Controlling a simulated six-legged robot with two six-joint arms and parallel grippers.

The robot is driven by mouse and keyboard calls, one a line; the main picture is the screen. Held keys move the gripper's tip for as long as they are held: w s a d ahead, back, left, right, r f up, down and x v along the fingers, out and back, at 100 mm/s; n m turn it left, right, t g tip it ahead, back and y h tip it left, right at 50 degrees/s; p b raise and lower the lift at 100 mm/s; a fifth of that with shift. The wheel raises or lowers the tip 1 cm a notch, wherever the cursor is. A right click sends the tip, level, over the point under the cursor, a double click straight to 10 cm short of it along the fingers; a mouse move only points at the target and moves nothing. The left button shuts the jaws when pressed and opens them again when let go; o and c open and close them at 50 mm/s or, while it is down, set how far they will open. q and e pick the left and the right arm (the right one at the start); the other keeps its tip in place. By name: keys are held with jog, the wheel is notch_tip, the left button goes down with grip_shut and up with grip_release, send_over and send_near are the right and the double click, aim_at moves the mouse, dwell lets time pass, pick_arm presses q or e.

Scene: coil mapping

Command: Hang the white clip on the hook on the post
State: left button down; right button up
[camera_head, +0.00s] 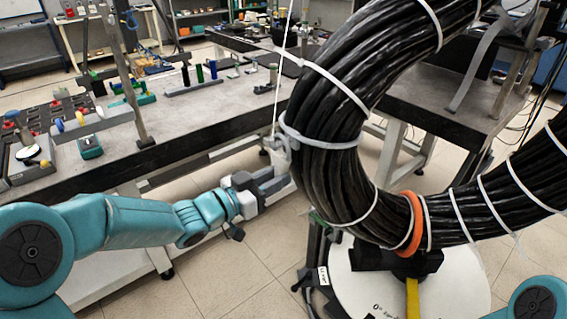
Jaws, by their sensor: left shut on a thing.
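My left gripper (277,168) reaches in from the left and is shut on the white clip (279,150), at the left side of the thick black cable coil (335,95). A thin white cord (285,65) runs upward from the clip. The gripper's fingers partly hide the clip, and I cannot tell whether it touches the coil. My right gripper is out of view; only a teal part of my right arm shows at the bottom right.
The grey workbench (200,125) carries bottles, tools and small parts. The coil has white ties and an orange band (412,225), above a round white base (455,285). More benches stand behind. Tiled floor (225,270) shows open below my left arm.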

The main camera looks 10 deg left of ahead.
aim_at(277, 169)
pick_arm(q)
jog(key=shift+s+a+r+p, duration=0.2)
jog(key=shift+s+r+p, duration=0.15)
jog(key=shift+r, duration=0.2)
jog(key=shift+s+a+r+p, duration=0.2)
jog(key=shift+r+p, duration=0.1)
jog(key=shift+r, duration=0.2)
jog(key=shift+v, duration=1.45)
jog(key=shift+s+a, duration=0.4)
jog(key=shift+s, duration=0.15)
